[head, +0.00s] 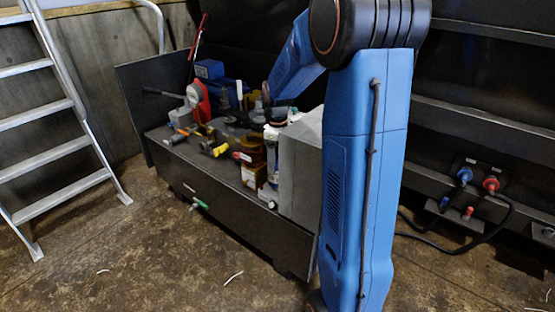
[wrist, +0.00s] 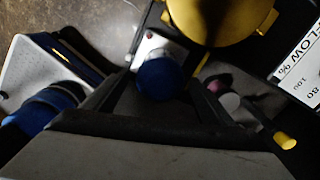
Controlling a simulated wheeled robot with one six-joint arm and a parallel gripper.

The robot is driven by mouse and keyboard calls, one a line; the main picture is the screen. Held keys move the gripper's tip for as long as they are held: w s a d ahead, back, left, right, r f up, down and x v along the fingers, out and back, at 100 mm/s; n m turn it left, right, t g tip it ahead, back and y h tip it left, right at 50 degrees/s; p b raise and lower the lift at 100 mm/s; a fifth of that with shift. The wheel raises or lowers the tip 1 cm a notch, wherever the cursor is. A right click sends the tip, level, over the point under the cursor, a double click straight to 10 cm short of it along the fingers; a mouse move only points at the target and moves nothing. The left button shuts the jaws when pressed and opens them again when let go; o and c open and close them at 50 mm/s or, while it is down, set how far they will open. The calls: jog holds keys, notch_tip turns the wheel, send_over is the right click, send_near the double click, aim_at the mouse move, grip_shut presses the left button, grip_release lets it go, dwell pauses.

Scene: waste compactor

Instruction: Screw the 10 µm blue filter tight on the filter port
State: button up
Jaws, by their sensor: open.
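In the wrist view a round blue part (wrist: 160,79), which looks like the blue filter, sits against a small pale block (wrist: 150,46) with a red dot. This block may be the filter port; no micron marking is readable. My gripper (wrist: 163,88) is open, with its dark fingers on either side of the blue part. I cannot tell whether they touch it, or how far it is screwed in. A second blue part (wrist: 52,103) lies at the left beside a white panel. In the head view the filter and port cannot be made out among the clutter.
A large yellow round part (wrist: 225,15) and a white printed label (wrist: 302,62) are close by in the wrist view. In the head view a dark bench (head: 235,215) carries crowded tools, bottles and a grey box (head: 300,175). A ladder (head: 60,105) stands left; the floor before the bench is mostly clear.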

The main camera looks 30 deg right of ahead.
jog(key=n, duration=1.5)
jog(key=shift+n, duration=0.3)
jog(key=n, duration=0.5)
jog(key=shift+c, duration=0.4)
jog(key=c, duration=1.1)
jog(key=m, duration=0.5)
